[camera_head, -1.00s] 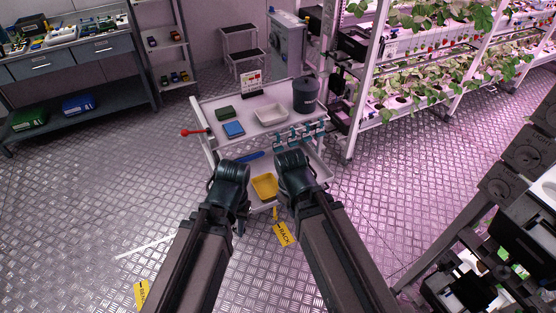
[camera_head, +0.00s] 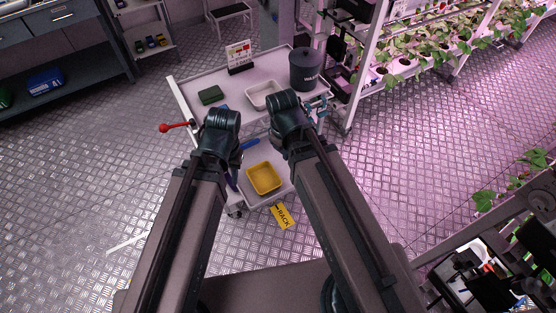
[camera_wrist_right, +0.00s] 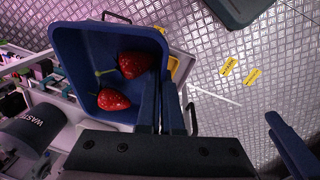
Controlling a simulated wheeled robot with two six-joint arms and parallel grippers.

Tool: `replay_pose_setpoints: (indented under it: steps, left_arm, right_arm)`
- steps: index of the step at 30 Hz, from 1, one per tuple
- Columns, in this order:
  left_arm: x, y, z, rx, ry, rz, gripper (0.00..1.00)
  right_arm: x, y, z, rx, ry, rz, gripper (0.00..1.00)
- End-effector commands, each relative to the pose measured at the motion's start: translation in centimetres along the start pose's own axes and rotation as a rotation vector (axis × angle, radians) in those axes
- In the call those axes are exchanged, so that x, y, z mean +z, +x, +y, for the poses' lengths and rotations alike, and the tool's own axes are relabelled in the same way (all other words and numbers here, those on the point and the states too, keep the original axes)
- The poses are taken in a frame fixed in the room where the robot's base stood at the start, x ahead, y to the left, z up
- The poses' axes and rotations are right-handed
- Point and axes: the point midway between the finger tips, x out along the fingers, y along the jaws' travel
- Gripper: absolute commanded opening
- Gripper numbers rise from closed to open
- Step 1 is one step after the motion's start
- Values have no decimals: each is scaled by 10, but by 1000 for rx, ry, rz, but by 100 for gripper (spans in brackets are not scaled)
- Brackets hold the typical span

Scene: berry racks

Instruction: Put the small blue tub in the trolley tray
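A small blue tub (camera_wrist_right: 65,75) with two strawberries (camera_wrist_right: 133,65) in it fills the left of the right wrist view. My right gripper (camera_wrist_right: 161,105) is shut on the tub's side wall. In the head view my right wrist stands over the trolley's right part, and the tub is hidden there. My left gripper's wrist (camera_head: 220,125) is over the trolley's left part; its fingers are not clear. The trolley (camera_head: 200,80) has a white tray (camera_head: 256,102) on its top and a yellow tray (camera_head: 264,179) on its lower shelf.
A dark waste bin (camera_head: 305,70), a small sign (camera_head: 239,55) and a green block (camera_head: 210,95) stand on the trolley top. Plant racks (camera_head: 420,55) stand at the right. The floor to the left is clear.

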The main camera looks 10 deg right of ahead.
Motion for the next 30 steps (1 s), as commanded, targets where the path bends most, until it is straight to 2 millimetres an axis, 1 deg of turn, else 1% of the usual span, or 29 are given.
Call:
replay_pose_setpoints:
  steps: [1, 3, 8, 12, 15, 18, 21, 24, 30]
  left_arm:
    - [-1, 23, 2, 0, 0, 0, 33]
    - [-2, 42, 4, 0, 0, 0, 33]
    - [-5, 84, 8, 0, 0, 0, 33]
    - [-7, 120, 11, 0, 0, 0, 33]
    - [-8, 143, 14, 0, 0, 0, 33]
    - [-10, 162, 16, 0, 0, 0, 33]
    - [-10, 176, 17, 0, 0, 0, 33]
    - [-11, 185, 18, 0, 0, 0, 33]
    - [-11, 191, 18, 0, 0, 0, 33]
  right_arm:
    - [-11, 24, 8, 1, 15, 7, 0]
    - [-22, 45, 19, 3, 36, 18, 0]
    - [-47, 91, 47, 6, 90, 47, 0]
    - [-67, 130, 74, 11, 137, 72, 0]
    - [-79, 155, 92, 15, 168, 88, 0]
    - [-88, 176, 109, 18, 196, 103, 0]
    - [-95, 192, 123, 21, 218, 115, 0]
    - [-100, 202, 133, 23, 233, 124, 0]
    - [-103, 208, 141, 25, 247, 131, 0]
